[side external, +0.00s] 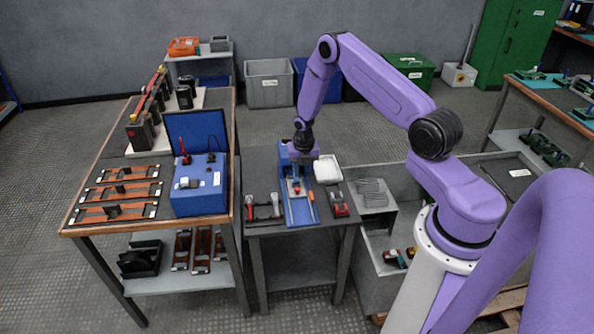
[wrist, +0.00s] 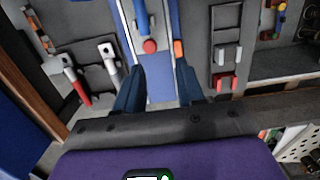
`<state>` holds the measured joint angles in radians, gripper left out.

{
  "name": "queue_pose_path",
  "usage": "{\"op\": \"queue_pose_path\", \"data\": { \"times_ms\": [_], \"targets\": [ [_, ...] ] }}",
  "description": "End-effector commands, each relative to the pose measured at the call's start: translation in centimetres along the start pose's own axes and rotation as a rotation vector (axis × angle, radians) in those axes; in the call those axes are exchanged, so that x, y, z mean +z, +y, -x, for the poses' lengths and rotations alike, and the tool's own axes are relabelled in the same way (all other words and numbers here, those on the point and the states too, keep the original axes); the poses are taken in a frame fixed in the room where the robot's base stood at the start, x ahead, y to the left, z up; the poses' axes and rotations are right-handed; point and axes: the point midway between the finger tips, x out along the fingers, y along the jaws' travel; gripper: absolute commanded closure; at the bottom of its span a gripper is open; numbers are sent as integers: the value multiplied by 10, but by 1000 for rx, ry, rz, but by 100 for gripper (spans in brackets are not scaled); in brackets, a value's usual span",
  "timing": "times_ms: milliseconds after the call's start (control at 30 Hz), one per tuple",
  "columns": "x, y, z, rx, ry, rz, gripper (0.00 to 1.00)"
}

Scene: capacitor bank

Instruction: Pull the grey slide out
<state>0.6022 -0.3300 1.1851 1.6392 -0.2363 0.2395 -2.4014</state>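A blue fixture (side external: 301,214) with two pale rails lies on the small grey table. A grey slide part (side external: 296,185) with a red knob sits between the rails. In the wrist view the red knob (wrist: 150,46) and pale grey metal (wrist: 141,15) show beyond my fingers, at the top centre. My gripper (side external: 297,172) points down over the far half of the fixture. In the wrist view my gripper (wrist: 160,92) has its two dark blue fingers apart, with only the bare fixture bed between them. The fingertips' contact with the slide cannot be made out.
Red-and-grey clamps (side external: 263,207) lie left of the fixture. A white tray (side external: 327,169) and a red-and-grey part (side external: 339,203) lie right of it. A blue box (side external: 199,187) stands on the wooden-edged bench at left. The table's front edge is clear.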

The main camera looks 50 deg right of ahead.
Motion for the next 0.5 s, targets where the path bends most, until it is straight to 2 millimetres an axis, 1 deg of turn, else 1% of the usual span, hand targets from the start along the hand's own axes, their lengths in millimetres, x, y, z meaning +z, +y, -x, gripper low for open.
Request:
{"op": "queue_pose_path", "data": {
  "times_ms": [33, 100, 200, 367, 500],
  "targets": [
    [3, 7, 4, 3, -19, 3, 62],
    [5, 13, 8, 5, -38, 3, 62],
    [7, 16, 9, 7, -49, 0, 62],
    [6, 16, 1, 7, -49, 0, 62],
    [5, 16, -10, 6, -49, -1, 62]
  ]
}}
